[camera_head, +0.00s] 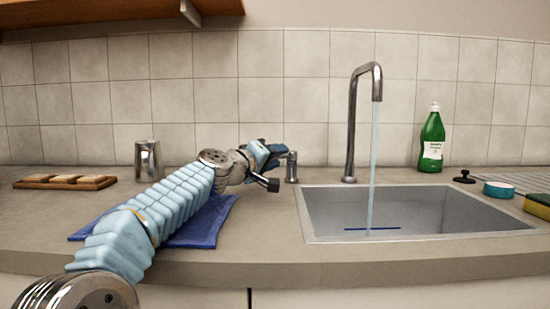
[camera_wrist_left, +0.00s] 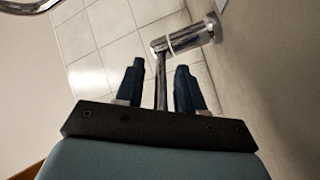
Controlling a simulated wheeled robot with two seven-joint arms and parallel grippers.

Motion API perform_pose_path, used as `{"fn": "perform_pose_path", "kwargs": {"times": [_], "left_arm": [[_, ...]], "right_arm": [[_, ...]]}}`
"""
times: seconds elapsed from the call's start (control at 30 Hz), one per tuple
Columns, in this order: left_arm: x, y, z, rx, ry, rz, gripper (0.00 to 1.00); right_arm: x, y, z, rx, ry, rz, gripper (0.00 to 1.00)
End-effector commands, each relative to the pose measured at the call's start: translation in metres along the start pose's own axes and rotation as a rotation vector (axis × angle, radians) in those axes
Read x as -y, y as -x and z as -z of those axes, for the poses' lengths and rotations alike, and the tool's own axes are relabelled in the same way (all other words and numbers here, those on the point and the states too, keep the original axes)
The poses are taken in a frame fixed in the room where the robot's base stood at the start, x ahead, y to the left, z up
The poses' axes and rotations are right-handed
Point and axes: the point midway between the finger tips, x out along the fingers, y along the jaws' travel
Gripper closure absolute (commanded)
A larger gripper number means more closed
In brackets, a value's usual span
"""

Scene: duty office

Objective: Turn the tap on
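The chrome tap (camera_head: 351,120) has a tall spout bent over the sink, and a stream of water (camera_head: 373,150) runs from it into the basin. Its separate handle (camera_head: 291,167) stands on the counter left of the sink. My left gripper (camera_head: 268,152) is just left of the handle. In the left wrist view my left gripper (camera_wrist_left: 160,68) has its two dark fingers apart, with the thin lever of the handle (camera_wrist_left: 190,37) between them. I see gaps on both sides of the lever. My right gripper is not in view.
The sink (camera_head: 430,207) holds a blue strip. A green bottle (camera_head: 432,140), black plug (camera_head: 464,177), blue-rimmed round item (camera_head: 498,190) and sponge (camera_head: 538,205) stand around its right side. A blue cloth (camera_head: 205,225) lies under my arm. A metal cup (camera_head: 148,160) and wooden tray (camera_head: 65,182) are left.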

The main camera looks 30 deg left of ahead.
Motion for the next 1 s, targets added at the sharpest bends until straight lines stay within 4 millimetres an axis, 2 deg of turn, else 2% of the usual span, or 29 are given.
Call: {"fn": "perform_pose_path", "kwargs": {"times": [0.13, 0.23, 0.7, 0.83, 1.0], "left_arm": [[0.001, 0.002, -0.001, 0.001, 0.0, 0.0, 0.62], [0.002, 0.012, -0.001, 0.0, 0.0, 0.0, 0.62], [0.001, 0.117, -0.001, -0.001, 0.0, -0.001, 0.62], [0.001, 0.132, 0.0, -0.001, -0.001, 0.0, 0.62], [0.001, 0.138, 0.0, 0.001, 0.0, 0.001, 0.62]], "right_arm": [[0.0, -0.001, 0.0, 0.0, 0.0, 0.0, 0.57], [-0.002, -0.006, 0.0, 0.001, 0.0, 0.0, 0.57], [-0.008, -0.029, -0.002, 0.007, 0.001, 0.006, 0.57], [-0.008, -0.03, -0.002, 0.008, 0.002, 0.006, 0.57], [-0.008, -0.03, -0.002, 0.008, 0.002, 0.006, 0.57]]}}
